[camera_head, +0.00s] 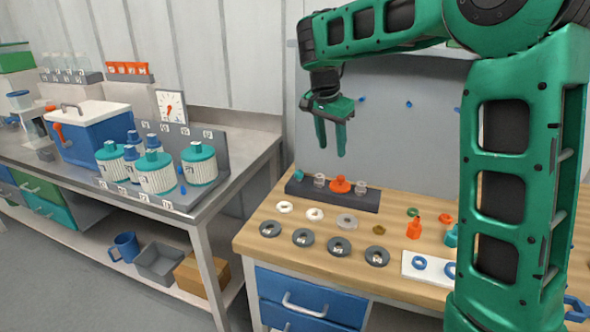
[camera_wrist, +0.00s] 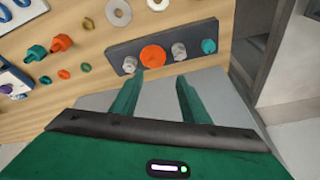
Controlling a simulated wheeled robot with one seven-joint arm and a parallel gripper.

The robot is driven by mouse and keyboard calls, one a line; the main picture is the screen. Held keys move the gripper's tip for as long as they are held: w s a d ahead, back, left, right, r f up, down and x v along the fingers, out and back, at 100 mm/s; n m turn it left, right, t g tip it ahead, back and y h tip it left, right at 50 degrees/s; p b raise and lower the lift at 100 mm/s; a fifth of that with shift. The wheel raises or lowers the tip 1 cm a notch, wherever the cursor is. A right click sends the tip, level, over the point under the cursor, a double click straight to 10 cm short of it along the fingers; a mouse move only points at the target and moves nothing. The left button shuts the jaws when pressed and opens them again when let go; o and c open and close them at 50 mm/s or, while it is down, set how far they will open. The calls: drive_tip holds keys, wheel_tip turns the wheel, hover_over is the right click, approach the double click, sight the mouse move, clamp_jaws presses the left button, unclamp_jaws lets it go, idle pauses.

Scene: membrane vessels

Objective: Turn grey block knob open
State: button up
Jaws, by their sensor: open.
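A dark grey block (camera_head: 336,199) lies on the wooden bench top, near its back left; it also shows in the wrist view (camera_wrist: 194,36). An orange knob (camera_head: 340,185) sits at its middle, between two pale grey fittings, and shows as a round orange cap in the wrist view (camera_wrist: 153,56). A teal fitting (camera_head: 298,174) is at the block's left end. I cannot tell which way the knob is turned. My gripper (camera_head: 331,148) hangs above the block, open and empty, apart from it. In the wrist view its fingertips (camera_wrist: 160,78) lie just below the knob.
White and dark rings lie in front of the block. An orange bottle-shaped fitting (camera_head: 414,228) and a white tray (camera_head: 413,276) with blue rings are further right. A grey panel stands behind the bench. A steel side bench holds teal-lidded vessels (camera_head: 157,174). Space above the block is clear.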

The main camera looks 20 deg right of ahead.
sight(298, 171)
drive_tip(key=w+a+f+m, duration=0.1)
drive_tip(key=w+a+m, duration=0.1)
drive_tip(key=w+m, duration=0.1)
drive_tip(key=w+a+f+m+g+y, duration=0.1)
drive_tip(key=w+a+m, duration=0.1)
drive_tip(key=w+m, duration=0.1)
drive_tip(key=w+a+f+m+g+y, duration=0.1)
drive_tip(key=w+a+f+m, duration=0.1)
drive_tip(key=w+m, duration=0.1)
drive_tip(key=shift+w+m, duration=0.25)
drive_tip(key=shift+m, duration=0.05)
drive_tip(key=shift+w+a+f+m+y, duration=0.25)
drive_tip(key=shift+m+y, duration=0.15)
drive_tip(key=shift+m, duration=0.1)
drive_tip(key=shift+f, duration=3.8)
